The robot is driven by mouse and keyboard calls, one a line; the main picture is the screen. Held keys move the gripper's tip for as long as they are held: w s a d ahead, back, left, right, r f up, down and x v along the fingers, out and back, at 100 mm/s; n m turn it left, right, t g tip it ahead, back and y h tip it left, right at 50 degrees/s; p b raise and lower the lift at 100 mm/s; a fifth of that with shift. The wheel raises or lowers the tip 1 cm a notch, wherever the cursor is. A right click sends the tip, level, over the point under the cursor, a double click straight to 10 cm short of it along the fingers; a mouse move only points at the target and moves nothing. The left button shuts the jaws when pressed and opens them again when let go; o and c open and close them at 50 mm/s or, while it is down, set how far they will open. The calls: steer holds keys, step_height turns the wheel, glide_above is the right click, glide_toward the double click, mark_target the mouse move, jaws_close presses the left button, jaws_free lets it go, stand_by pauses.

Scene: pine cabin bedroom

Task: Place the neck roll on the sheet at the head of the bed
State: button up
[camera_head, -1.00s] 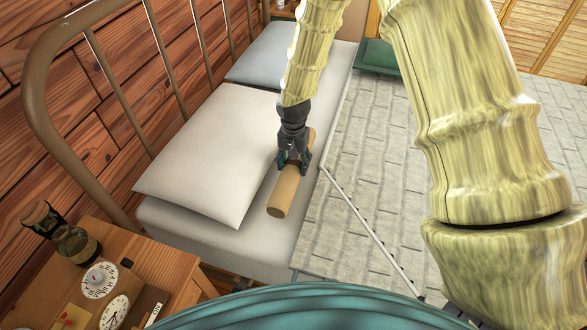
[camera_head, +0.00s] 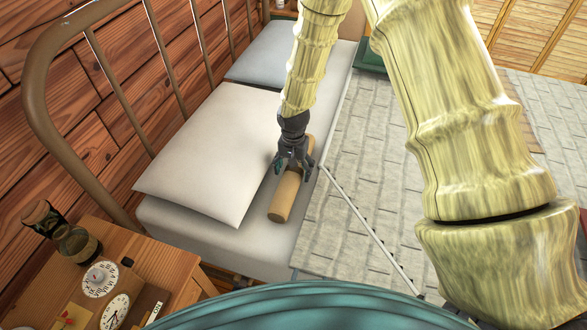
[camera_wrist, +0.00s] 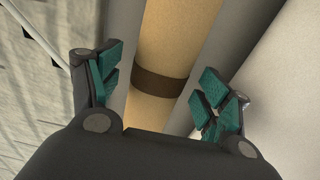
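The neck roll (camera_head: 286,191) is a tan cylinder with a dark brown band (camera_wrist: 161,86). It lies on the pale sheet (camera_head: 246,243), in the strip between the white pillow (camera_head: 216,150) and the grey quilt (camera_head: 370,175), its length running along the quilt's edge. My gripper (camera_head: 294,166) is over the roll's middle. In the wrist view, its teal-padded fingers (camera_wrist: 160,88) are spread on either side of the roll, with gaps between pads and roll. My gripper hides part of the roll in the head view.
The metal headboard (camera_head: 110,90) stands at the left. A second, bluish pillow (camera_head: 262,58) lies farther back.

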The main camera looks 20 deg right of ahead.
mark_target(294, 169)
step_height(294, 169, up, 12)
stand_by(1.0)
stand_by(0.4)
